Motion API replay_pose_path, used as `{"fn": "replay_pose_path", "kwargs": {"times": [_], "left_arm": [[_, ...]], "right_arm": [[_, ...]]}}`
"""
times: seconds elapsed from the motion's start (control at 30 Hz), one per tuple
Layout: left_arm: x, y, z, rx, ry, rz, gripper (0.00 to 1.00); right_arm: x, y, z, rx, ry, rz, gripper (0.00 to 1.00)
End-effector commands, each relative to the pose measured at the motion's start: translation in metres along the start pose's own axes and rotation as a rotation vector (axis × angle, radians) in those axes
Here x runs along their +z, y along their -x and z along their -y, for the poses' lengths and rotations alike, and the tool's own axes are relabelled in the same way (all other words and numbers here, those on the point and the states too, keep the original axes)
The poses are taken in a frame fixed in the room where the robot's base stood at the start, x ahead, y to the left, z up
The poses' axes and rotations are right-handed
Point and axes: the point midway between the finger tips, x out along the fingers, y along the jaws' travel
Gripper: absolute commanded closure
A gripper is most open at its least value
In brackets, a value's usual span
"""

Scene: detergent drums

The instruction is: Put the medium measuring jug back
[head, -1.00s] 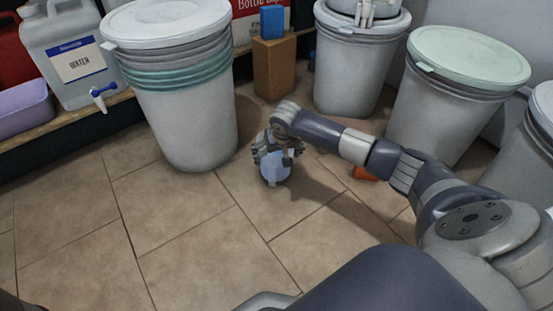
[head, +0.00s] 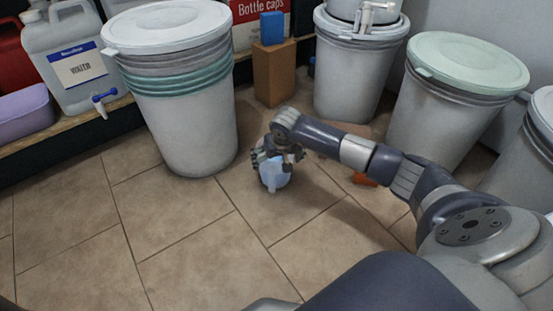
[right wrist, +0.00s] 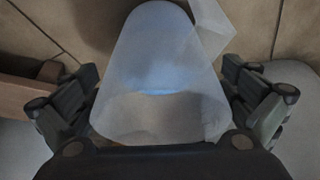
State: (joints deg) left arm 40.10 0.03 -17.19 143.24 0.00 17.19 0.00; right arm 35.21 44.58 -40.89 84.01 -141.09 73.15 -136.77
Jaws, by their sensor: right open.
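A translucent pale-blue jug (head: 274,176) is on or close above the tiled floor, in front of the tall drum. My right gripper (head: 271,157) is over it from above and hides its upper part. In the right wrist view the jug (right wrist: 160,75) fills the middle, with its handle or spout at the upper right. The open fingers of the right gripper (right wrist: 160,100) stand on either side of it, with gaps showing. Whether it is the medium jug cannot be told. My left gripper is not in view.
A white drum (head: 185,130) with a lid stands left of the jug. A cardboard box (head: 274,75) with a blue block (head: 272,28) is behind. Two more drums (head: 350,85) (head: 440,115) stand at the right. An orange object (head: 364,179) lies near my forearm. The front floor is clear.

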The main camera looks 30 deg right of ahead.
Motion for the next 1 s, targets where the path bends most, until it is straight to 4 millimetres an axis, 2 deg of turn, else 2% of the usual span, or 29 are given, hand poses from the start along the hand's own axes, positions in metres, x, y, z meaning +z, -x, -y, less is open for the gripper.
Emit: {"fn": "replay_pose_path", "kwargs": {"times": [0.4,0.6,0.8,1.0], "left_arm": [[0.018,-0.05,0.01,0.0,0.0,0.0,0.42],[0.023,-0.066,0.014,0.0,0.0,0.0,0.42],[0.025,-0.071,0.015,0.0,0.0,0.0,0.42],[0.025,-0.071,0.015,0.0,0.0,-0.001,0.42]], "right_arm": [[-0.003,0.076,-0.001,0.002,0.001,-0.001,0.0],[-0.002,0.103,-0.001,0.001,0.001,0.0,0.0],[-0.001,0.115,-0.001,0.001,0.0,0.001,0.0],[0.0,0.115,0.0,0.001,0.0,0.001,0.0]]}}
